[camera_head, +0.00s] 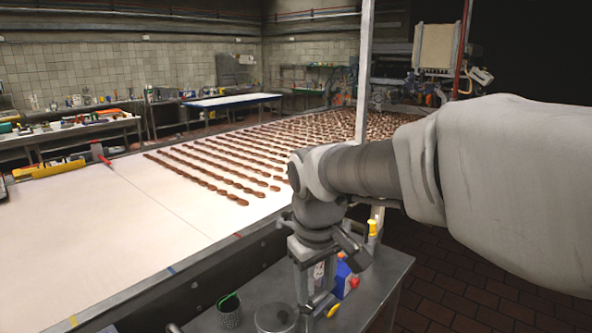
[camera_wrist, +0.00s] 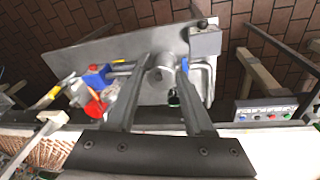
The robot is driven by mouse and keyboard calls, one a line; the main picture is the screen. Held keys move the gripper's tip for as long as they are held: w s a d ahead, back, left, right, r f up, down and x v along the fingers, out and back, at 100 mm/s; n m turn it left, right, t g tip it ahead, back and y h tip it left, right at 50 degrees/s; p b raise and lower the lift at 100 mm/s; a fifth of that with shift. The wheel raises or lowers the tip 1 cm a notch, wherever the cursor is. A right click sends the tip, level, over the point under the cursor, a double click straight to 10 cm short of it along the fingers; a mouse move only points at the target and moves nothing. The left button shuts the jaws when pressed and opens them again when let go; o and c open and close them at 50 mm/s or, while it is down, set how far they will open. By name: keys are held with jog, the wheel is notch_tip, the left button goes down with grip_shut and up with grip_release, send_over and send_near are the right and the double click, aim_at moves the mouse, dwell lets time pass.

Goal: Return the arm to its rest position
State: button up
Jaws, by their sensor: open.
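My arm reaches in from the right in the head view and bends down at the wrist. My gripper (camera_wrist: 168,64) points down over a small grey metal table (camera_head: 394,272), which also shows in the wrist view (camera_wrist: 85,58). Its two fingers are apart in the wrist view, with nothing held between them. A round metal container (camera_wrist: 160,80) on the table shows in the gap between the fingers, below them. In the head view my wrist hides part of the table, and the fingertips are hard to make out.
Left of my wrist is a long white conveyor (camera_head: 110,215) with rows of brown cookies (camera_head: 205,178). A dark cup (camera_head: 229,312) and a blue item (camera_head: 342,280) with red parts stand on the small table. A pale upright post (camera_head: 364,70) rises behind my arm. Brick floor lies right.

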jog(key=s+d+r+m+t, duration=0.1)
jog(key=s+d+m+t, duration=0.2)
jog(key=s+d+m, duration=0.3)
jog(key=s+d, duration=0.4)
jog(key=s, duration=0.4)
jog(key=shift+s+d, duration=0.35)
jog(key=shift+d, duration=0.05)
